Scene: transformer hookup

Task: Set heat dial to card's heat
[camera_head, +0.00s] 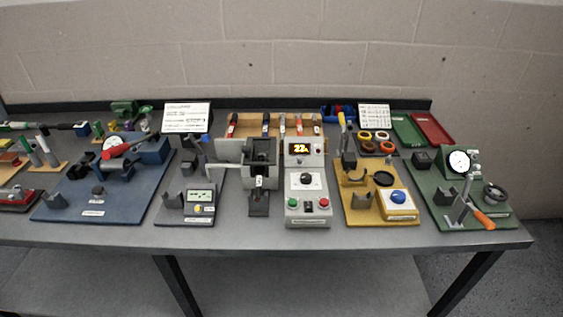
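A light grey control box (307,205) stands near the middle of the bench. Its lit display (301,148) shows yellow digits, which look like 22 and a blurred character. A dark round dial (306,179) sits on its face; its setting is too small to read. A green button (293,202) and a red button (323,202) are below the dial. A white printed card (186,117) stands at the back left of centre, and another white card (374,116) stands at the back right; their text is too small to read. Neither gripper is in view.
A grey machine (260,160) stands left of the box. A yellow board (357,212) with a blue knob (398,197) is to its right, and a green board (440,215) beyond. A blue board (120,207) lies left. The bench's front strip (250,235) is clear.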

